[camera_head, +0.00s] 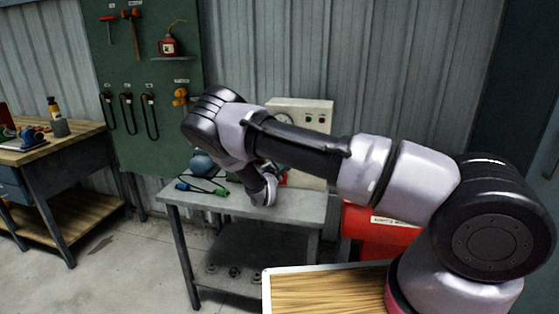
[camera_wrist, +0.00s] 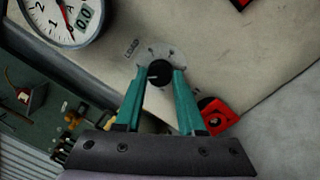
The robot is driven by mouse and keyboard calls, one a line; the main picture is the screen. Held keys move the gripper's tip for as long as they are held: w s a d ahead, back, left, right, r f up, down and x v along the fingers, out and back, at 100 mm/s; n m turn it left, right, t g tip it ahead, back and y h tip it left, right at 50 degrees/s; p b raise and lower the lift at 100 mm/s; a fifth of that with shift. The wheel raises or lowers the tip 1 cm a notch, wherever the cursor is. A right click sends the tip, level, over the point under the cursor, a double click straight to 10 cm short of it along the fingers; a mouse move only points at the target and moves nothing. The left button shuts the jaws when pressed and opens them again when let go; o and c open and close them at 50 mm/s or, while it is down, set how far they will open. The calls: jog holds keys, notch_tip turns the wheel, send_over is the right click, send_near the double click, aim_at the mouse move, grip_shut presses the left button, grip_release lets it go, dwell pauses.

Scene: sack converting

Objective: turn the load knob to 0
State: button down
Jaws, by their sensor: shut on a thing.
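The load knob (camera_wrist: 159,72) is a small black dial with a pale pointer line, set on a round grey scale plate marked "LOAD" on a cream panel. In the wrist view the pointer lies roughly sideways across the knob; the scale figures are too small to read. My gripper (camera_wrist: 159,76) has its two teal fingers closed on either side of the knob. In the head view the cream panel box (camera_head: 300,115) stands on a grey bench, and my arm hides the knob and most of my gripper.
A round gauge (camera_wrist: 58,18) with a display reading 0.0 sits on the panel. A red part with a black centre (camera_wrist: 216,114) is close to the right finger. The grey bench (camera_head: 290,213) holds cables with blue and green ends (camera_head: 200,189). A red cabinet (camera_head: 375,232) stands to the right.

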jog(key=shift+s+d+n+y, duration=0.1)
jog(key=shift+n+y, duration=0.35)
jog(key=shift+n, duration=4.25)
jog(key=shift+d+n+y, duration=0.1)
jog(key=shift+n+y, duration=0.35)
jog(key=shift+n, duration=4.25)
jog(key=c, duration=0.5)
grip_release()
jog(key=v, duration=1)
jog(key=shift+s+a, duration=0.15)
jog(key=shift+s, duration=0.25)
jog(key=shift+r, duration=0.15)
